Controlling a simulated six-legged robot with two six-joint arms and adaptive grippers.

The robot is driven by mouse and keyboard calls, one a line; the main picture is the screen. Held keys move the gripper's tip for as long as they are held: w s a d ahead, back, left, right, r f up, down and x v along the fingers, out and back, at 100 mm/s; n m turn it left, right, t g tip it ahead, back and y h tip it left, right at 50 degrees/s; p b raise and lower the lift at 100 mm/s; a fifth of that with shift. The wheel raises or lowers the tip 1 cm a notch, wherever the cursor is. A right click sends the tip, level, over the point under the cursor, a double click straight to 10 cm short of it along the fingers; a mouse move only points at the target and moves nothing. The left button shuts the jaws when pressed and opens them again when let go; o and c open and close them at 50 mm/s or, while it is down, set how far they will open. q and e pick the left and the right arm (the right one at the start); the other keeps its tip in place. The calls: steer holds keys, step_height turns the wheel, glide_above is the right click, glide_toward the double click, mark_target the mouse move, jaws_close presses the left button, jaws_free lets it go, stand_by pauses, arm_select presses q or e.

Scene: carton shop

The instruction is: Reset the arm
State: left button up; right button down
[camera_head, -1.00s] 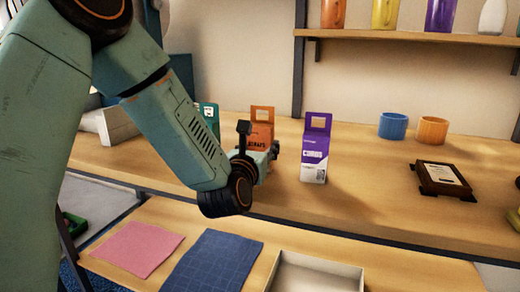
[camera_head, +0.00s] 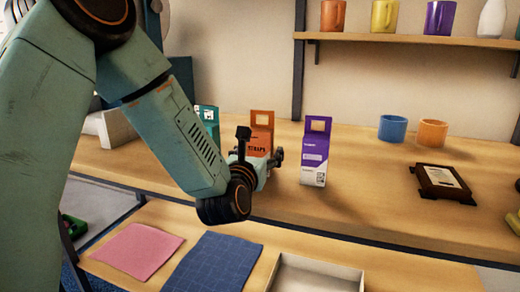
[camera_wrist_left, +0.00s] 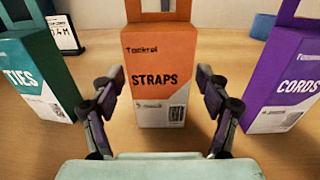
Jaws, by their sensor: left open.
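My left arm comes in from the left in the head view, its gripper (camera_head: 272,160) low over the wooden counter in front of the orange carton (camera_head: 261,131). In the left wrist view the left gripper (camera_wrist_left: 161,100) is open, its two fingers apart with the orange STRAPS carton (camera_wrist_left: 160,62) upright beyond and between them. Nothing shows held. A teal TIES carton (camera_wrist_left: 37,70) stands to the left and a purple CORDS carton (camera_wrist_left: 285,80) to the right. The purple carton (camera_head: 314,158) also stands clear of the gripper in the head view. My right gripper is not in view.
A blue cup (camera_head: 392,128), an orange cup (camera_head: 432,132) and a dark framed plaque (camera_head: 441,182) stand on the counter at right. A shelf (camera_head: 420,39) above holds mugs. Below lie a pink cloth (camera_head: 137,250), a blue cloth (camera_head: 215,264) and a pale tray (camera_head: 318,262).

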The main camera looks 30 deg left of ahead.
mark_target(258, 138)
arm_select(q)
steer(key=p+v, duration=0.1)
steer(key=v, duration=0.6)
steer(key=shift+s+r, duration=0.15)
steer(key=shift+r, duration=0.05)
steer(key=x, duration=0.2)
steer(key=b+x, duration=0.1)
steer(key=x, duration=0.2)
steer(key=b+x, duration=0.1)
steer(key=x, duration=0.2)
steer(key=shift+f, duration=0.4)
step_height(258, 138, up, 3)
steer(key=shift+s+r+p, duration=0.1)
steer(key=shift+p, duration=0.8)
steer(key=shift+r, duration=0.6)
steer(key=shift+f, duration=0.1)
